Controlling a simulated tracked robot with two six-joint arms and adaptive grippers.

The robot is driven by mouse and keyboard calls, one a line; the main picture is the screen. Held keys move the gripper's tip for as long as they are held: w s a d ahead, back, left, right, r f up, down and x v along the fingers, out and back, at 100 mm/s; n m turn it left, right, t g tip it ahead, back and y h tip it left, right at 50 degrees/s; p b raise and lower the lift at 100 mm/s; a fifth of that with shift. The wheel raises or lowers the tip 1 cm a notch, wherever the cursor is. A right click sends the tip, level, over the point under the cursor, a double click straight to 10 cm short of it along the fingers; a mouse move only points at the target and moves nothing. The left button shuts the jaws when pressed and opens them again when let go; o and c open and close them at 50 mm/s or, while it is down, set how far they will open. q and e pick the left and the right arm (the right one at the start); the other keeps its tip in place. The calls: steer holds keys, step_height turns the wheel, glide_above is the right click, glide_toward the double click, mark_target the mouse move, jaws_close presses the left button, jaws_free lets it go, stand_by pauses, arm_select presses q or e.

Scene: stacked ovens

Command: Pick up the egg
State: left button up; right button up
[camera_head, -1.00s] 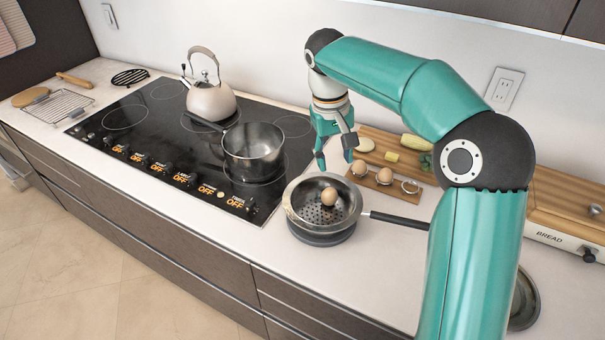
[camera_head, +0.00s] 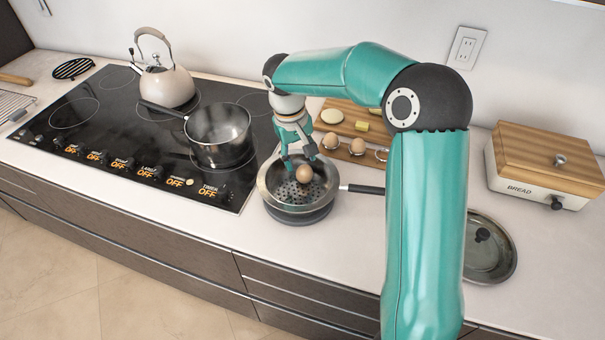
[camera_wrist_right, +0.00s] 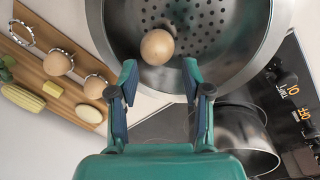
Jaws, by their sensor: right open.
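A brown egg (camera_head: 304,173) lies inside a metal strainer pan (camera_head: 272,196) with holes in its bottom, on the counter right of the cooktop. My right gripper (camera_head: 298,164) is open and empty, just above the pan. In the right wrist view the egg (camera_wrist_right: 157,47) lies beyond the fingertips of the gripper (camera_wrist_right: 159,72), roughly in line with the gap between them and apart from them. My left gripper is not in view.
A steel pot (camera_head: 219,135) and a kettle (camera_head: 165,86) stand on the black cooktop (camera_head: 120,125). The pan's dark handle (camera_head: 362,189) points right. A bread box (camera_head: 545,170) and a lid (camera_head: 490,250) lie right of my arm. A cutting board with food is behind.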

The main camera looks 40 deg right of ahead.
mark_target(304, 168)
steer(key=shift+s+d+f+p, duration=0.15)
steer(key=shift+s+f+p, duration=0.05)
steer(key=shift+f, duration=0.7)
steer(key=shift+s+d+f+p, duration=0.1)
steer(key=shift+s+f+p, duration=0.15)
steer(key=shift+f, duration=0.7)
steer(key=shift+s+d+f+p, duration=0.15)
steer(key=shift+f+p, duration=0.05)
steer(key=shift+f, duration=0.7)
steer(key=c, duration=0.4)
